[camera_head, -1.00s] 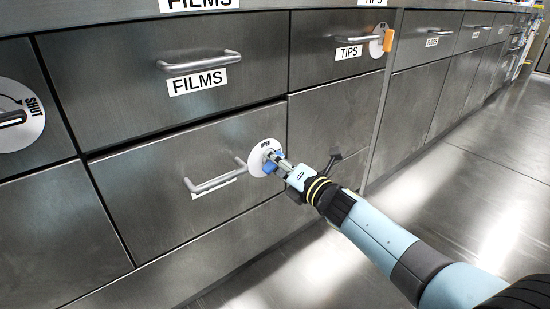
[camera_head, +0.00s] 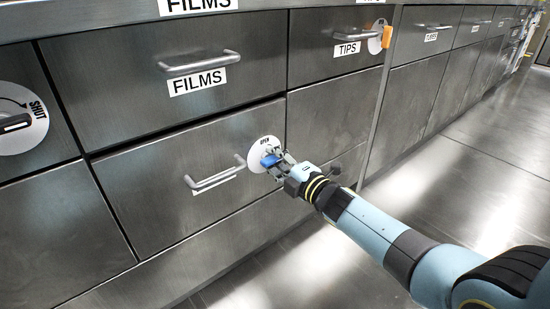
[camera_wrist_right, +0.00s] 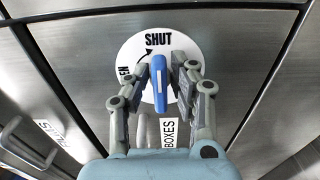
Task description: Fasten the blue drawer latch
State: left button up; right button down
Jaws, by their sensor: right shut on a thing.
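The blue latch handle (camera_head: 270,160) sits on a white round plate (camera_head: 257,151) at the upper right corner of a lower drawer (camera_head: 150,180). In the right wrist view the blue handle (camera_wrist_right: 157,82) stands nearly upright in the picture, its far end near the word SHUT on the plate (camera_wrist_right: 130,55). A curved arrow runs toward SHUT; OPEN is partly hidden by a finger. My right gripper (camera_head: 276,162) is shut on the handle, with one finger (camera_wrist_right: 178,82) along its right side. My left gripper is out of view.
The drawer's bar handle (camera_head: 215,180) is just left of the plate. Another latch plate (camera_head: 20,115) is at the far left, and one with an orange handle (camera_head: 387,37) is at the upper right. The floor (camera_head: 480,160) on the right is clear.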

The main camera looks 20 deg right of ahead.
jog(key=shift+f, duration=0.1)
dwell(0.3)
jog(key=c, duration=1.3)
grip_release()
jog(key=shift+s, duration=0.1)
jog(key=v, duration=1.1)
jog(key=shift+s+d, duration=0.15)
jog(key=shift+s, duration=0.25)
